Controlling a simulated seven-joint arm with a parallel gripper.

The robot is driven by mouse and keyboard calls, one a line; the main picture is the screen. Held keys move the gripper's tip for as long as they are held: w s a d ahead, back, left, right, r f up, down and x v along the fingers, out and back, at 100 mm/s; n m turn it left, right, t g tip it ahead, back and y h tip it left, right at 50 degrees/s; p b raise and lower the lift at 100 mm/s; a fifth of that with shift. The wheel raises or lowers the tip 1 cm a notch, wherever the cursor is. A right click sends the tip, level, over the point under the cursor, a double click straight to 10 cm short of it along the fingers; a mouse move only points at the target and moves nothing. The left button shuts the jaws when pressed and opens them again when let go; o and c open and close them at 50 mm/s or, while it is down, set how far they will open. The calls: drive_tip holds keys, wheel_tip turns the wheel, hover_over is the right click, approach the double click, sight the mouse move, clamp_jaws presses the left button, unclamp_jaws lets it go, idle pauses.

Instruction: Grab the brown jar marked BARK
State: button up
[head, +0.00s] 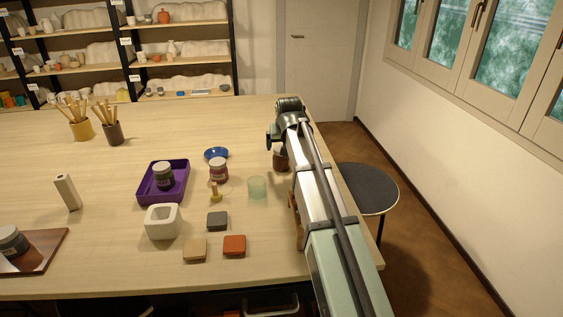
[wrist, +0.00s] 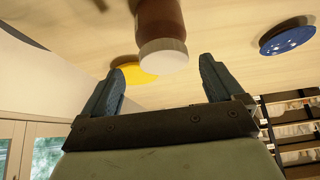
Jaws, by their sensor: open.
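A brown jar (head: 281,161) stands on the table just below my gripper's end in the head view, partly hidden by my arm. The wrist view shows a brown jar (wrist: 160,20) with a pale end, beyond the fingertips and roughly between their lines. My gripper (wrist: 161,68) is open, with nothing between its fingers. No label can be read on this jar, so I cannot confirm BARK. Other jars are a maroon one (head: 218,169) with a label, a dark one (head: 163,177) in a purple tray (head: 150,196), and one (head: 12,241) on a brown board (head: 50,246).
A yellow round thing (wrist: 132,76) lies near the jar in the wrist view. The table's right edge and a stool (head: 366,187) are close by.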

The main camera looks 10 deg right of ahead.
drive_tip(key=shift+a+x, duration=0.15)
drive_tip(key=shift+x, duration=1.2)
drive_tip(key=shift+a+x, duration=0.15)
drive_tip(key=shift+x, duration=1.15)
drive_tip(key=shift+s+f, duration=0.1)
drive_tip(key=shift+s, duration=0.1)
drive_tip(key=shift+c, duration=0.2)
drive_tip(key=c, duration=1.2)
